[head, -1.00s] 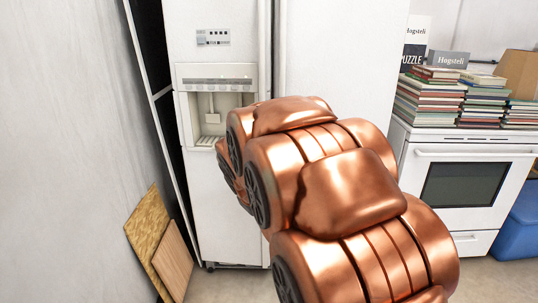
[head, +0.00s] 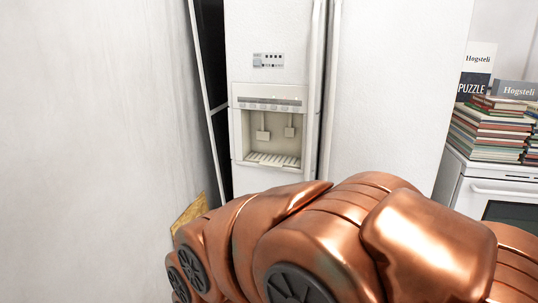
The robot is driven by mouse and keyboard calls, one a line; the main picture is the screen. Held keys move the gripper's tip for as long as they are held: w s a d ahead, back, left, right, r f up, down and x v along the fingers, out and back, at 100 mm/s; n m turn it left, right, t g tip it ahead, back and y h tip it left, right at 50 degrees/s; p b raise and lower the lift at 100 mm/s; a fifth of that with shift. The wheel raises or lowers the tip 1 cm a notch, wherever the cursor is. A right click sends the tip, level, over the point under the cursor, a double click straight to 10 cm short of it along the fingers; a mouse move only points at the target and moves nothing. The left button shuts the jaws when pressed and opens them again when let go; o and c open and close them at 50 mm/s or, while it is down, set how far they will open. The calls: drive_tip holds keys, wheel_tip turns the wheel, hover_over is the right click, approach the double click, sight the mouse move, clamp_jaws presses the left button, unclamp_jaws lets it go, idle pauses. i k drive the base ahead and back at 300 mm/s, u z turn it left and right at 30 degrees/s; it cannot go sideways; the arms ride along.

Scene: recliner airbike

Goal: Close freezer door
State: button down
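The freezer door (head: 270,30) is the white left door of a side-by-side fridge, in the head view left of centre. It has a button panel (head: 268,60) and a recessed dispenser (head: 272,135). A dark strip (head: 212,60) with a thin white edge runs along its left side; I cannot tell if this is an opening or a gap beside the fridge. The right fridge door (head: 400,80) stands beside it, with upright handles between the two. My copper arm covers the lower part of both doors. My gripper is not in view.
A pale wall (head: 90,130) stands close on the left, with a wooden board (head: 188,213) leaning at its foot. On the right, a white stove (head: 475,190) carries stacked books (head: 490,128) and a puzzle box (head: 474,88). My arm hides the floor.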

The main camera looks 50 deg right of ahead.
sight(287, 36)
drive_tip(key=u, duration=0.85)
drive_tip(key=k, duration=0.8)
drive_tip(key=z, duration=0.95)
drive_tip(key=i, duration=0.5)
